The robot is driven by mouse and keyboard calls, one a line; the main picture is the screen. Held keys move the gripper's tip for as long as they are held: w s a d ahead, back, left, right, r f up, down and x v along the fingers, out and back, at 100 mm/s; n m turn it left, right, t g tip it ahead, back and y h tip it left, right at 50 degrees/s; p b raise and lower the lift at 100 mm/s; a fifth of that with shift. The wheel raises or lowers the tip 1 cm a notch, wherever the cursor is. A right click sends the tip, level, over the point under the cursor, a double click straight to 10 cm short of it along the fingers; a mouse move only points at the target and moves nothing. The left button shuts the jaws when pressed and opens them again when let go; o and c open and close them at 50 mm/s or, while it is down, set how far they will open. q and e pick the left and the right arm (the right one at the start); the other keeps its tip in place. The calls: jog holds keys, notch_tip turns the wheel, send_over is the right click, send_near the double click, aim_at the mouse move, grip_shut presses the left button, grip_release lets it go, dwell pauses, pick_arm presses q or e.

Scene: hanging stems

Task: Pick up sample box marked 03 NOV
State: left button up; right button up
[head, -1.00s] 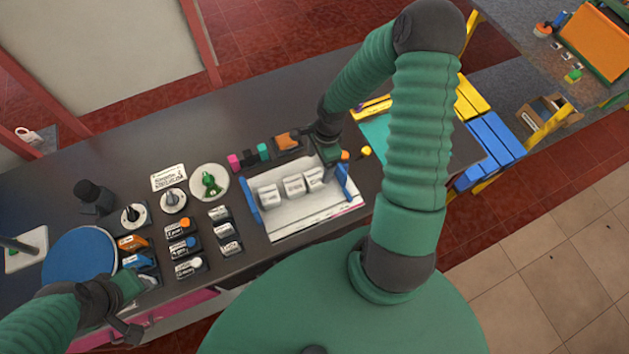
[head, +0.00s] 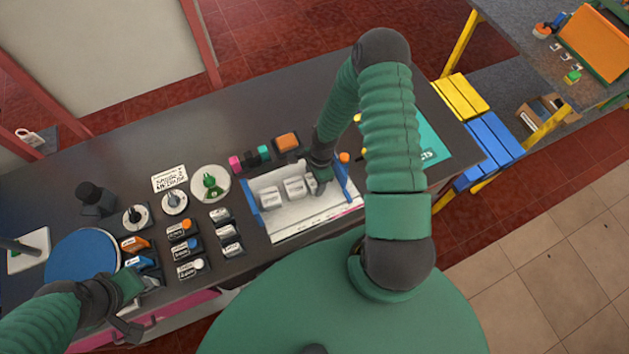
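Two small white boxes, a left one (head: 270,197) and a middle one (head: 294,188), stand on a white tray (head: 285,222) with blue end walls. A third white box beside them is mostly hidden by my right gripper (head: 319,182), which is down at its place. I cannot read any box marking, so I cannot tell which is 03 NOV. Whether the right fingers are open or shut is not clear. My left gripper (head: 130,312) is at the table's front edge, lower left, apart from the boxes; its fingers are unclear.
Left of the tray stand several labelled dark blocks (head: 184,250) and a white plate (head: 210,184) with a green piece. Behind the tray are small coloured blocks (head: 248,157) and an orange-topped block (head: 287,142). A blue disc (head: 82,262) lies far left.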

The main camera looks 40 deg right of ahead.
jog(key=shift+s+d, duration=0.1)
jog(key=shift+d, duration=0.2)
jog(key=c, duration=1)
pick_arm(q)
jog(key=shift+s+d+r, duration=0.1)
jog(key=shift+s+d, duration=0.05)
jog(key=shift+d, duration=0.15)
pick_arm(e)
jog(key=shift+o, duration=0.2)
jog(key=shift+a, duration=0.1)
